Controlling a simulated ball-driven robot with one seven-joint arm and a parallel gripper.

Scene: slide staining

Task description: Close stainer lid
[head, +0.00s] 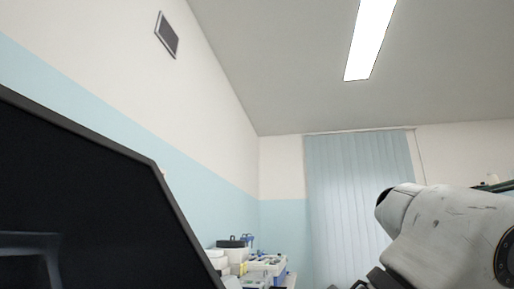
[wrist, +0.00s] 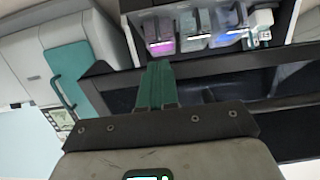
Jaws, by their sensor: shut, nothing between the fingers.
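A large dark panel (head: 75,200) with a grey frame stands tilted at the left of the head view and looks like the raised stainer lid. In the wrist view the stainer's inside (wrist: 190,8) shows at the top, with purple and blue-lit containers in a row. A dark frame bar (wrist: 285,58), probably the lid's, crosses below them. My gripper (wrist: 157,68) has green fingers, shut together and empty, in front of this dark frame. I cannot tell whether the fingertips touch it. The gripper is not visible in the head view.
White lab equipment (head: 265,265) stands on a bench at the far end, near a blind-covered window (head: 360,200). In the wrist view a white cabinet with a teal panel (wrist: 72,65) and a small screen (wrist: 60,122) stands at the left.

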